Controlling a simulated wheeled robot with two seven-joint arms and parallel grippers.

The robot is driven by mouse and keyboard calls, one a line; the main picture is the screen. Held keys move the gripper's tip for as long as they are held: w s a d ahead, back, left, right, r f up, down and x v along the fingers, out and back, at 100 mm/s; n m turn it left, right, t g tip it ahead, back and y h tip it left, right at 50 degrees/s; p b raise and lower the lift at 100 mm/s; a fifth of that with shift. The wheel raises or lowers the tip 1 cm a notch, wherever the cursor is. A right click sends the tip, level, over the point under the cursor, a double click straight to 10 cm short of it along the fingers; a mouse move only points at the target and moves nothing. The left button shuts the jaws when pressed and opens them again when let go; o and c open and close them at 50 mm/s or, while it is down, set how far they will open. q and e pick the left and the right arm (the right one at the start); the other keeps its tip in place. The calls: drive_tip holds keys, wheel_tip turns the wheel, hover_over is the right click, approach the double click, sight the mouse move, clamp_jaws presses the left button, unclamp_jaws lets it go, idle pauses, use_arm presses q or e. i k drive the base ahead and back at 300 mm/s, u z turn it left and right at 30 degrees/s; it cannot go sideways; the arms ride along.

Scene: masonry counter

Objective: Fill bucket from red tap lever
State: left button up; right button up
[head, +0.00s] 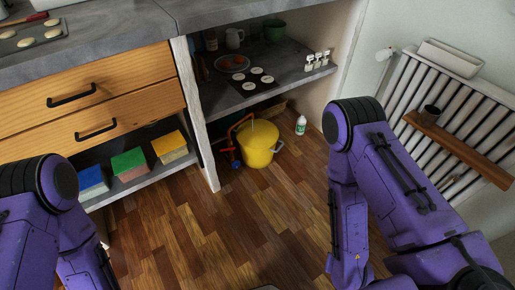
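A yellow bucket (256,145) stands on the wooden floor under the counter's stone shelf. Its top looks yellow, and I cannot tell whether it is a lid or the inside. An orange-red pipe (231,132) rises at the bucket's left and bends over towards its rim. Small dark blue and red parts show low on the pipe; a separate tap lever cannot be made out. A thin pale line shows at the bucket's top near the pipe's end; I cannot tell what it is. My purple arms show at the lower left and right, but both grippers are outside the view.
A white post (195,110) divides the bucket's bay from a shelf with several coloured sponge-like blocks (129,163). A radiator (445,105) with a wooden ledge is at right. The middle floor is clear.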

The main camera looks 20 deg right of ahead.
sight(233, 147)
drive_tip(key=k, duration=0.25)
drive_tip(key=u, duration=0.7)
drive_tip(key=i, duration=1.2)
drive_tip(key=z, duration=0.25)
